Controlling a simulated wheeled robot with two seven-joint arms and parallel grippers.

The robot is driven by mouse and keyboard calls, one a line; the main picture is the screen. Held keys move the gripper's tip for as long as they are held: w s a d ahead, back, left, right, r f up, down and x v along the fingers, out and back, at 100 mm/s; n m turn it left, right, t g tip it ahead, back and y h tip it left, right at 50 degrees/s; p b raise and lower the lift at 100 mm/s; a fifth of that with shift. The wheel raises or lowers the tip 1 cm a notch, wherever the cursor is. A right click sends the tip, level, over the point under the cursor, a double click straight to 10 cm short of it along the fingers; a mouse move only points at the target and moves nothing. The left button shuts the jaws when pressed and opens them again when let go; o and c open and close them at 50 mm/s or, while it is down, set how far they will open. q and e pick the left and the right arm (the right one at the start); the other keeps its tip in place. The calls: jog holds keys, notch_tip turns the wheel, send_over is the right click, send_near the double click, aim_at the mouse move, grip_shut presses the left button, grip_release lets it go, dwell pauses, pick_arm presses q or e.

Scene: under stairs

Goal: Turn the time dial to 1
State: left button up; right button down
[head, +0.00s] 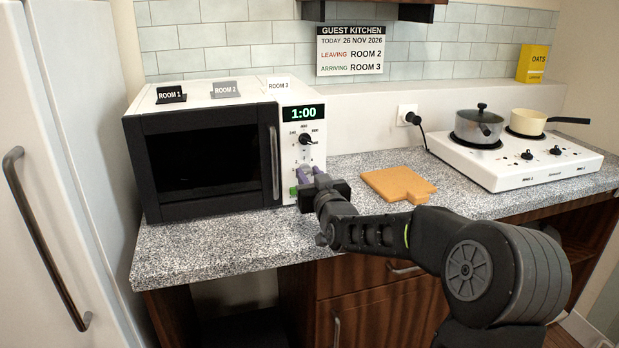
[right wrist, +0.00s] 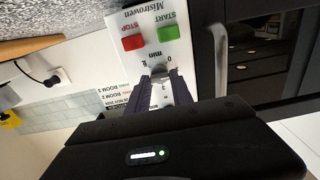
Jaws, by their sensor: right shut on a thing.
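The microwave (head: 205,150) stands on the counter's left part with its door shut. Its display (head: 303,113) reads 1:00. An upper black knob (head: 306,139) shows on its control panel. My right gripper (head: 309,173) is at the lower panel, shut on the time dial, which it mostly hides. In the right wrist view the two fingers of the right gripper (right wrist: 160,78) sit on either side of the time dial (right wrist: 162,90), with printed figures and "min" around it. The green START button (right wrist: 169,33) and red STOP button (right wrist: 133,43) are clear of the fingers. My left gripper is not in view.
Room cards (head: 226,89) stand on the microwave. A cutting board (head: 398,185) lies right of my gripper. A white hob (head: 515,155) with a pot (head: 478,126) and a cream pan (head: 528,122) is further right. A notice (head: 350,50) hangs on the wall.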

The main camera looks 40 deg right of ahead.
jog(key=c, duration=1.1)
grip_release()
jog(key=shift+s, duration=0.15)
jog(key=b+v, duration=0.1)
jog(key=v, duration=0.6)
jog(key=shift+s+a, duration=0.15)
jog(key=shift+s, duration=0.1)
jog(key=shift+f, duration=0.1)
